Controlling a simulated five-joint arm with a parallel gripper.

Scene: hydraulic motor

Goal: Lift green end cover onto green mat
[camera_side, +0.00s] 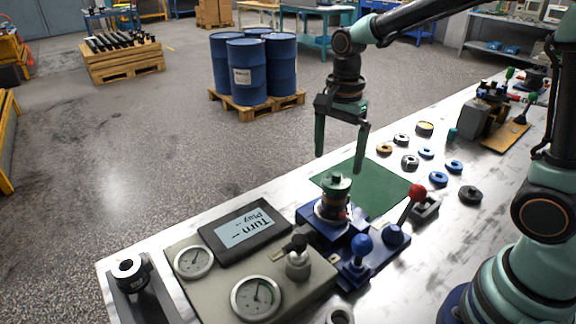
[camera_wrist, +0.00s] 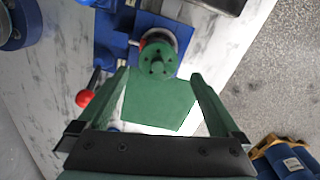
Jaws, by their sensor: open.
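The green end cover (camera_side: 336,187) sits on top of the motor, which is held in a blue fixture (camera_side: 337,237). In the wrist view the cover (camera_wrist: 157,64) shows as a round green disc with several holes and a central boss. The green mat (camera_side: 376,188) lies flat on the bench just behind the motor, and it also shows in the wrist view (camera_wrist: 158,103). My gripper (camera_side: 341,165) is open and empty, pointing down above the bench near the mat. In the wrist view its fingers (camera_wrist: 161,75) reach to either side of the mat, with the cover ahead between them.
A red-knobbed lever (camera_side: 416,191) and a blue knob (camera_side: 361,245) stand close to the motor. A grey panel (camera_side: 213,280) with gauges and a display (camera_side: 246,232) is at the front left. Several rings and small parts (camera_side: 410,161) lie beyond the mat.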

